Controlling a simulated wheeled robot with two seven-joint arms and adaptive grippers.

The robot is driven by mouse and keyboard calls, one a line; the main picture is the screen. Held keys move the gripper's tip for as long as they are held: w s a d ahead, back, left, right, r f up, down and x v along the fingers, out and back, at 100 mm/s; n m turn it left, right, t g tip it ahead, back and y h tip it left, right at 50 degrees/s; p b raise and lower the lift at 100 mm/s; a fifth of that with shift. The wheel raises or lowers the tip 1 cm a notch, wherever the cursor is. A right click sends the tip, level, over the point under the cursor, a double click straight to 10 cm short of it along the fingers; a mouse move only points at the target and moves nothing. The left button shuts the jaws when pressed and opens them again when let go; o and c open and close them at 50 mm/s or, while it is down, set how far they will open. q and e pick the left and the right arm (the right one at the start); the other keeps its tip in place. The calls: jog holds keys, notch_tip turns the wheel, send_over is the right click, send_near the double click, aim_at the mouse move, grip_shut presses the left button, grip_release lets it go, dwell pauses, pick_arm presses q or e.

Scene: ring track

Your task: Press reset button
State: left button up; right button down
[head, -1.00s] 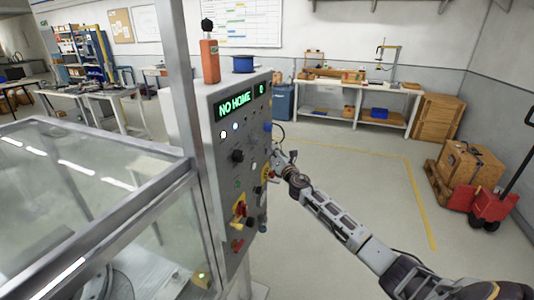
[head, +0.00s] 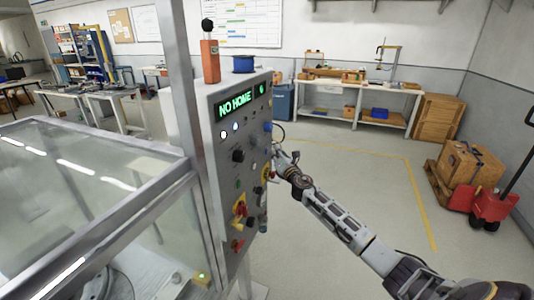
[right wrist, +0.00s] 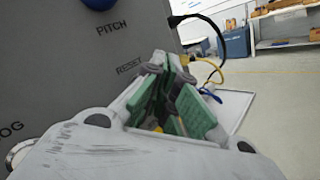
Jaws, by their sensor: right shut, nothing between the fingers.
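The grey control panel (head: 222,172) stands in the middle of the head view. Its green display (head: 235,104) reads "NO HOME". My right gripper (head: 281,157) is at the panel's right side, with its arm coming from the lower right. In the right wrist view, the gripper (right wrist: 176,72) is shut and empty, close to the panel face (right wrist: 60,75). The "RESET" label (right wrist: 130,66) shows just left of the fingers. The reset button itself does not show; the gripper covers the area beside and below the label. I cannot tell whether the fingertips touch anything. My left gripper is not in view.
A blue knob (right wrist: 98,3) sits above the "PITCH" label. The panel also carries a red and yellow switch (head: 240,208). A glass-sided enclosure (head: 90,190) stands left of the panel. Open floor (head: 350,180) lies to the right, with a workbench (head: 355,87) behind.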

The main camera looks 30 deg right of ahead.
jog(key=shift+s+d, duration=0.25)
dwell(0.3)
jog(key=shift+s+d, duration=1.6)
jog(key=shift+s, duration=0.25)
